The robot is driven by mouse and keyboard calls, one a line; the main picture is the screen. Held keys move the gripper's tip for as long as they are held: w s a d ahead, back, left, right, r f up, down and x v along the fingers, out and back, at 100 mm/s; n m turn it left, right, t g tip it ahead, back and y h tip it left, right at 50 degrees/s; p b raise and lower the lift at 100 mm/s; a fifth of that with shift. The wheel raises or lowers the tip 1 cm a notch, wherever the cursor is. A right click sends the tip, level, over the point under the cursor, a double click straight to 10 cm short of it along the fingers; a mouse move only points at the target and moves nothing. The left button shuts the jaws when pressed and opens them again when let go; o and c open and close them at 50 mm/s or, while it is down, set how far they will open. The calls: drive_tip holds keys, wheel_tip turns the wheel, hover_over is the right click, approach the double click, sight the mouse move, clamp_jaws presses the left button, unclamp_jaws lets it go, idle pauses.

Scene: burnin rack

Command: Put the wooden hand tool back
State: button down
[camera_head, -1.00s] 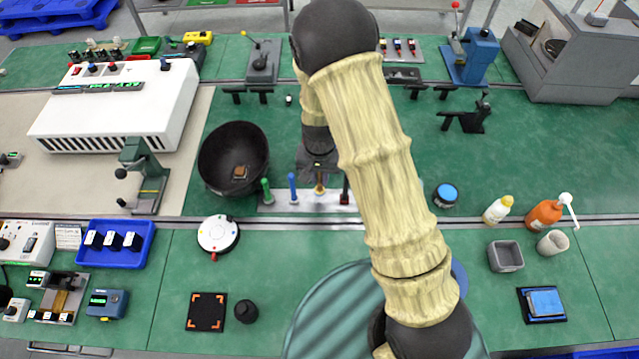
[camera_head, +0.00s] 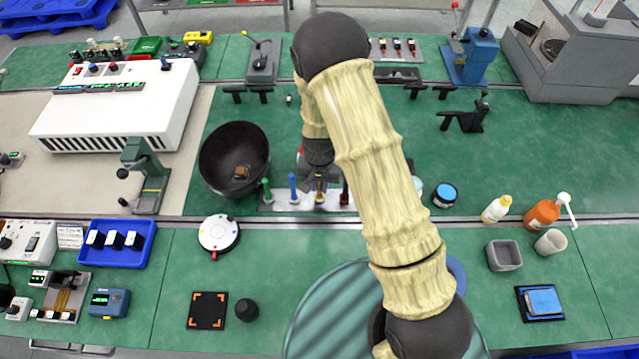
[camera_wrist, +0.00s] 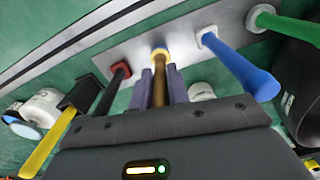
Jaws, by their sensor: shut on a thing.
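The wooden hand tool (camera_wrist: 159,88) is brown and stands between the two fingers of my gripper (camera_wrist: 160,88) in the wrist view. My gripper is shut on it. The tool's far end meets a yellow collar on the pale metal rack (camera_wrist: 133,50); I cannot tell how deep it sits there. In the head view the tool (camera_head: 319,190) shows just below my gripper, in line with the rack's other tools. A black tool with a red collar (camera_wrist: 112,88) is on one side, a blue tool (camera_wrist: 240,67) on the other.
A green tool (camera_wrist: 290,28) stands at the rack's end beside a black bowl (camera_head: 234,150). A yellow-handled thing with a black block (camera_wrist: 42,152) is close to my gripper in the wrist view. A blue-topped jar (camera_head: 445,194) stands right of the rack.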

drive_tip(key=c, duration=1.3)
unclamp_jaws()
drive_tip(key=shift+c, duration=0.2)
wheel_tip(320, 180, up, 12)
drive_tip(key=shift+r+b, duration=0.1)
drive_tip(key=shift+b, duration=0.5)
drive_tip(key=s+d+r+n+t, duration=0.2)
drive_tip(key=s+d+r, duration=0.8)
drive_tip(key=s+d, duration=0.2)
drive_tip(key=shift+s+d+r+t, duration=0.2)
drive_tip(key=shift+d+t, duration=0.1)
drive_tip(key=shift+d, duration=0.5)
